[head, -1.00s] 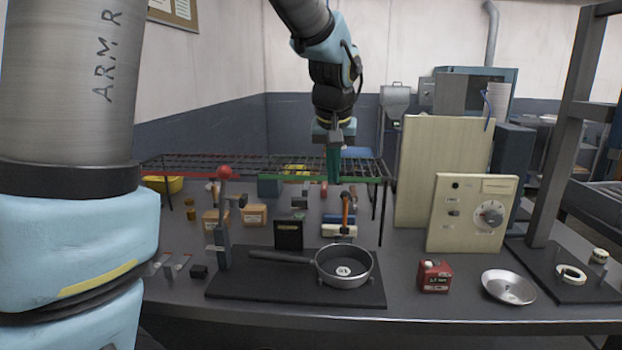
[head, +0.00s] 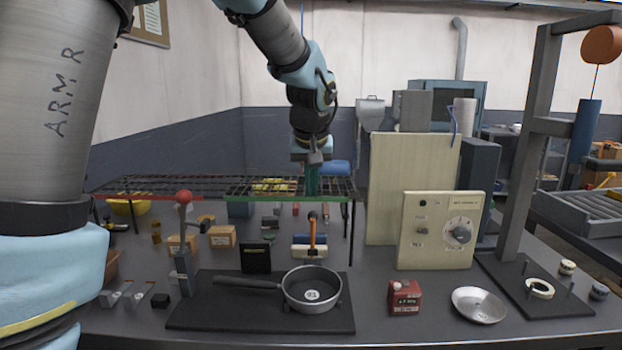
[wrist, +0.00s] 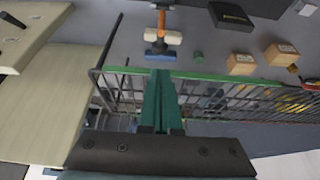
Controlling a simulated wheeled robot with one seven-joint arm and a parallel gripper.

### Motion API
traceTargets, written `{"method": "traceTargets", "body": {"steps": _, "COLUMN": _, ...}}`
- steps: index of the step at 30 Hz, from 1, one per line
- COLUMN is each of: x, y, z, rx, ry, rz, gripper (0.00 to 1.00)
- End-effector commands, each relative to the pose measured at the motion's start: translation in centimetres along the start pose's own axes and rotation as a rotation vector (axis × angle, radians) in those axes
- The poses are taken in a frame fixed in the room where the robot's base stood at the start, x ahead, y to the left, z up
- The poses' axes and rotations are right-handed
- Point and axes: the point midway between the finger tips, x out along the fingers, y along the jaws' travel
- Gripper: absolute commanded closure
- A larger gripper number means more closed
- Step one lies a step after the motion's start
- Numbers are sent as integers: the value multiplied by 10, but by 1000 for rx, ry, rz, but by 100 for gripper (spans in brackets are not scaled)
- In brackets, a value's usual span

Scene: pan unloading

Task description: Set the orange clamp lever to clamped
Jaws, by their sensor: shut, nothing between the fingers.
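The orange clamp lever (head: 312,230) stands roughly upright behind the pan, rising from a small base with white and blue parts (head: 314,247). It also shows at the top of the wrist view (wrist: 162,18), above the fingertips in the picture. My gripper (head: 312,188) has green fingers that are shut and empty. They point down at the right part of the wire rack, in line with the lever in the head view but apart from it. In the wrist view my gripper (wrist: 159,75) overlaps the rack's green edge.
The wire rack (head: 265,197) stands around and behind the lever. A pan (head: 312,285) sits on a black mat (head: 235,315) in front. A red-knobbed post (head: 184,198) is to the left. A tall beige board (head: 412,185) and a dial panel (head: 440,230) stand right.

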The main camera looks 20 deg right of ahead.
Motion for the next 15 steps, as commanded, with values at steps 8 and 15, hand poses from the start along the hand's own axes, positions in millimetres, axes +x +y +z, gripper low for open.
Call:
{"method": "traceTargets", "body": {"steps": 8, "x": 46, "y": -1, "z": 0, "rx": 1, "ry": -4, "rz": -3, "gripper": 100}}
{"method": "traceTargets", "body": {"steps": 15, "x": 63, "y": -1, "z": 0, "rx": -1, "ry": 0, "rz": 0, "gripper": 100}}
